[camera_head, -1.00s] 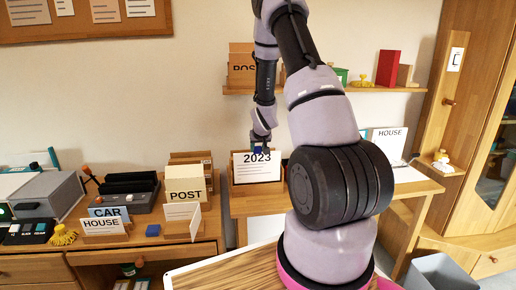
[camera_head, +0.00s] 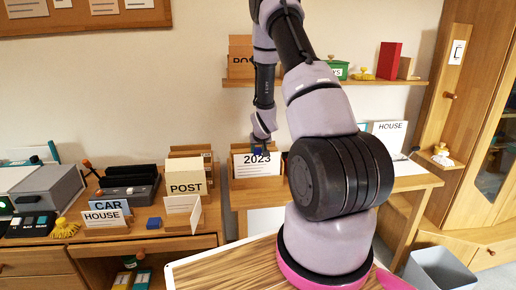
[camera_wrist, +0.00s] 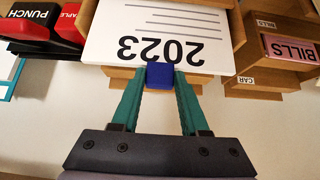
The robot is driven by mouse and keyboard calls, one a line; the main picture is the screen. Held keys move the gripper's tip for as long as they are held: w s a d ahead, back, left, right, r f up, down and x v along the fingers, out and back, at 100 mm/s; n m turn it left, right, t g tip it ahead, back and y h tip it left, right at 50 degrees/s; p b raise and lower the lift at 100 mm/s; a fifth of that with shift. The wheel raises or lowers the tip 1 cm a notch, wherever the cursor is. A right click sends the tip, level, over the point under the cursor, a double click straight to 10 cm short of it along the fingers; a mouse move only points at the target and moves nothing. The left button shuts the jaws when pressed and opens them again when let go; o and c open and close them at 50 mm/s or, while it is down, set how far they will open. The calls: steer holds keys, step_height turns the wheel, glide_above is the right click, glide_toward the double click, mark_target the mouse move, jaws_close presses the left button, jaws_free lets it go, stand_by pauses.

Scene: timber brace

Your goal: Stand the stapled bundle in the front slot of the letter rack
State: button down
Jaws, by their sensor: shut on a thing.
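The stapled bundle is a white sheet marked 2023 (camera_head: 257,167), upright at the wooden letter rack (camera_head: 256,183) in the head view. Its lower edge is hidden behind the rack's front wall. In the wrist view the bundle (camera_wrist: 160,25) appears upside down, with wood of the rack (camera_wrist: 238,25) beside and behind it. My gripper (camera_wrist: 160,80) is shut on the blue tab (camera_wrist: 160,75) at the bundle's top edge. It also shows above the rack in the head view (camera_head: 257,148). Whether the bundle touches the slot floor is hidden.
To the left stand a POST box (camera_head: 186,183) and a HOUSE card (camera_head: 104,218) on a lower desk. A shelf (camera_head: 350,83) runs above.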

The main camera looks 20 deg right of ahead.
steer(key=shift+f, duration=0.6)
jaws_free()
step_height(320, 180, up, 8)
stand_by(1.1)
stand_by(0.4)
